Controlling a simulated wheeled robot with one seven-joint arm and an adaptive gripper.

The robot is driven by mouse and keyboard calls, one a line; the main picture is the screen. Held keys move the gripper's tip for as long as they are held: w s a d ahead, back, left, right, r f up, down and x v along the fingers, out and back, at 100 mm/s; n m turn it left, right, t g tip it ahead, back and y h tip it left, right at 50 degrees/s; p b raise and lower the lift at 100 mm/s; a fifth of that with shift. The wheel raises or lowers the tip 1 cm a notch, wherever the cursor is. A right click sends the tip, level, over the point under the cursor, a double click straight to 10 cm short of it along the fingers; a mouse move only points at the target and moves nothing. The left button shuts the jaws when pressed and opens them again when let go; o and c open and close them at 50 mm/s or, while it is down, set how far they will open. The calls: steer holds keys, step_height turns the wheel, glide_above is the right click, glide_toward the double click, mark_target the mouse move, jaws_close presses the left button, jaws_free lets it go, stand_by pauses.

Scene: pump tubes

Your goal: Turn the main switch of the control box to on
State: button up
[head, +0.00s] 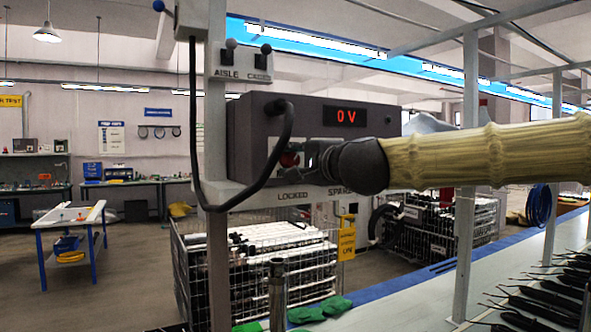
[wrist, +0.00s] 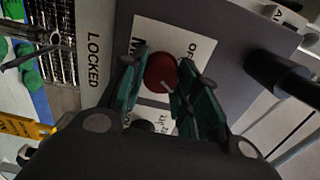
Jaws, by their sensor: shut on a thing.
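The control box (head: 250,125) is a dark grey case on a light frame, with a red "0 V" display (head: 346,116) on its front. Its main switch is a round red knob (head: 289,159) on a white label plate, left of the display. In the wrist view the red knob (wrist: 161,73) sits between my green finger pads, and a pale mark shows on its face. The white plate (wrist: 188,36) bears partly hidden lettering beginning "M" and "OF". My gripper (head: 306,156) is shut on the knob, reaching in from the right. My fingers hide part of the plate.
A thick black cable (head: 283,165) loops from the box's front past the switch. Black tools (head: 540,300) lie at lower right.

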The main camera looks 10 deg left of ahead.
steer(key=shift+m+b, duration=0.5)
steer(key=shift+m, duration=0.5)
steer(key=o, duration=1)
steer(key=v, duration=1.2)
steer(key=shift+d, duration=0.1)
